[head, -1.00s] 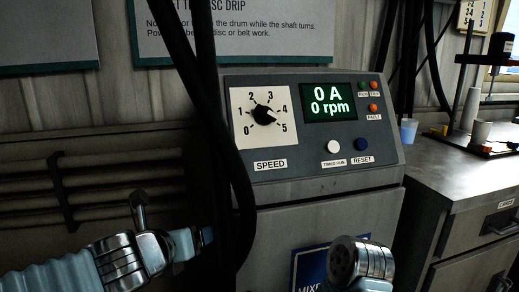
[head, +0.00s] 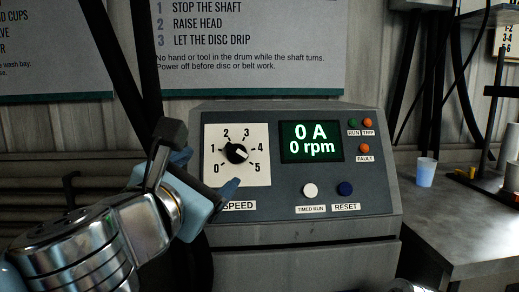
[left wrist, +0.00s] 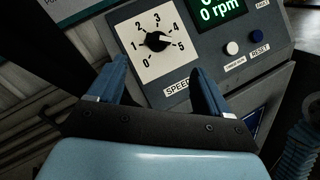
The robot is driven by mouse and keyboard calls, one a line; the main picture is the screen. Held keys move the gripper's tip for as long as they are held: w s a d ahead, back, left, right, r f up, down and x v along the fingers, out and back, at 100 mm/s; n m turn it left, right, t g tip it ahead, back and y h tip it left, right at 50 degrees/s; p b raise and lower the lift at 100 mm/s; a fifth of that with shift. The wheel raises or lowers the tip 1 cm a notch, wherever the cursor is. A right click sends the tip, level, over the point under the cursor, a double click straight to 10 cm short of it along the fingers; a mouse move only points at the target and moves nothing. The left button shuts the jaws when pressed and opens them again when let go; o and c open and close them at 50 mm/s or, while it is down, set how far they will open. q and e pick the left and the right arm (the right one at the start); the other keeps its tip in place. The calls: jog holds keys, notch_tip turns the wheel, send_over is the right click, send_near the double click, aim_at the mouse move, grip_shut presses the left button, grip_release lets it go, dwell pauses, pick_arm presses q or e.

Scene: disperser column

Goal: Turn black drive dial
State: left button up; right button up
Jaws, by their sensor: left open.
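The black drive dial (head: 237,153) sits on a white square scale plate marked 0 to 5, above a SPEED label, on the grey control box. In the left wrist view the dial (left wrist: 156,41) lies beyond and between my fingertips. Its exact pointer setting is hard to tell. My left gripper (head: 200,170) is open and empty, to the lower left of the dial in the head view, covering a little of the plate's lower edge and the label. In the left wrist view both blue fingers (left wrist: 158,72) stand apart, short of the dial. My right gripper is not in view.
The green display (head: 311,142) reads 0 A and 0 rpm. A white button (head: 310,190) and a blue reset button (head: 345,188) sit right of the dial. Dark cables hang at the left. A bench (head: 450,205) with a cup (head: 427,172) stands right.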

aim_at(237, 149)
pick_arm(q)
jog(key=x, duration=1.3)
jog(key=shift+w+d, duration=0.1)
jog(key=shift+w, duration=0.2)
